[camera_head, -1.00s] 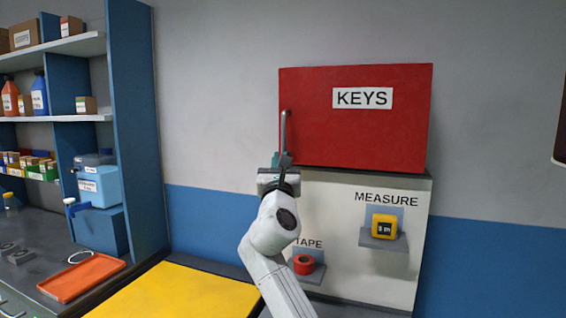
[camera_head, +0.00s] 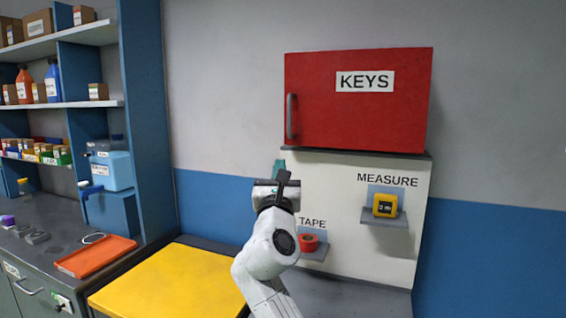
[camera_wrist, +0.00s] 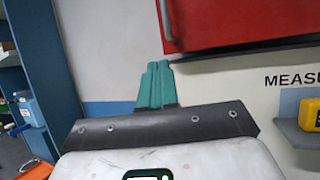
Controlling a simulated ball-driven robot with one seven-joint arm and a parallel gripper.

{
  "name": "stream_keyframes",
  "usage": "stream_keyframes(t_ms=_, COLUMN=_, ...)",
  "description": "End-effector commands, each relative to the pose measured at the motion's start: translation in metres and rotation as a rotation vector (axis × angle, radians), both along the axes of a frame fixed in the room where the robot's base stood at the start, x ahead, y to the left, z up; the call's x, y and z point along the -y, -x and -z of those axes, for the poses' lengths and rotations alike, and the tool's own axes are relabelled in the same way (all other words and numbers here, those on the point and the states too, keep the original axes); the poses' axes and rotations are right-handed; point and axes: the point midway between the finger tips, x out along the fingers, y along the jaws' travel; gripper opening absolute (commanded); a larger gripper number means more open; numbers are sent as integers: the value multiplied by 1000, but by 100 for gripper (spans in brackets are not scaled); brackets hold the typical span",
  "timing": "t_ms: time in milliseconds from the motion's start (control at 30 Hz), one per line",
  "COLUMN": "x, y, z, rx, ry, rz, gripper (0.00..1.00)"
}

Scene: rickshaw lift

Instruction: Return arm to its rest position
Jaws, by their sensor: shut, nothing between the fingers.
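My gripper (camera_head: 280,168) is raised in front of the white panel, below and left of the red KEYS cabinet (camera_head: 358,105). In the wrist view its two teal fingers (camera_wrist: 155,85) are together with nothing between them. The cabinet is closed, and its dark vertical handle (camera_head: 291,116) is clear of my fingers. The wrist view also shows the cabinet's lower part (camera_wrist: 240,22) to the right of the fingertips. My white arm hides part of the panel's lower left.
A yellow tape measure (camera_head: 385,205) and a red tape roll (camera_head: 309,242) sit on small panel shelves. A yellow surface (camera_head: 165,283), an orange tray (camera_head: 97,256) and a blue shelf unit (camera_head: 145,120) stand to the left. The wall left of the panel is bare.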

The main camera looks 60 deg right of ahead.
Motion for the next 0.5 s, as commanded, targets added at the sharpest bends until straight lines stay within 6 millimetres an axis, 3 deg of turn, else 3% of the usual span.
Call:
stream_keyframes(t_ms=200, x=-21, y=8, z=12, rx=-1, ry=-1, rz=-1, gripper=0)
stream_keyframes(t_ms=500, x=-25, y=10, z=12, rx=0, ry=1, rz=1, gripper=0)
